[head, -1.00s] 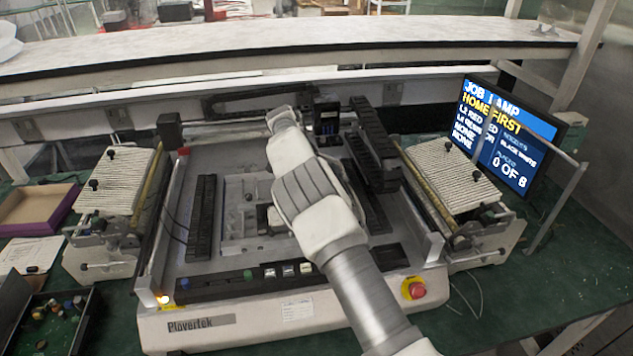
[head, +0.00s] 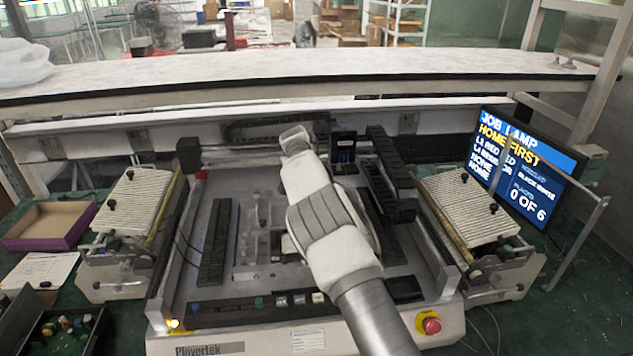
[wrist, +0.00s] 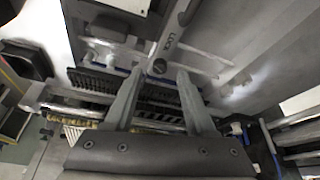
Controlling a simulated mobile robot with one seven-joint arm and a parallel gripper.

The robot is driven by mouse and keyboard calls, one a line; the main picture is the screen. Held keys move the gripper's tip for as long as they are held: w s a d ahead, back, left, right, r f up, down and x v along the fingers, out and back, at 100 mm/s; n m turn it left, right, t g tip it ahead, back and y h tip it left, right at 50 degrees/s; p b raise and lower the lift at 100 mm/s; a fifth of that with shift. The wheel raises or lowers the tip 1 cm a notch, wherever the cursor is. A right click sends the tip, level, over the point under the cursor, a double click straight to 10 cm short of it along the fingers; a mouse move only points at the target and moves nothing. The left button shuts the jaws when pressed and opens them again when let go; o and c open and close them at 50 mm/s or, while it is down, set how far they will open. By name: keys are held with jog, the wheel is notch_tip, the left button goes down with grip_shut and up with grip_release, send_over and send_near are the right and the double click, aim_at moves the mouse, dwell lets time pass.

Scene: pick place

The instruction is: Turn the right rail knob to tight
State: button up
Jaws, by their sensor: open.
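I cannot tell whether either finger touches the knob. In the head view my arm covers the middle of the machine (head: 210,315), and the fingers and knob are hidden behind it.
Feeder banks with ribbed tops stand at the left (head: 135,200) and right (head: 467,207) of the machine. A monitor (head: 520,165) reading "HOME FIRST" stands at the right. A red stop button (head: 431,326) is at the front. A purple-edged tray (head: 50,226) lies at the left.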

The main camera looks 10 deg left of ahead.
jog(key=p+v, duration=0.2)
jog(key=v, duration=1.3)
jog(key=shift+s, duration=0.15)
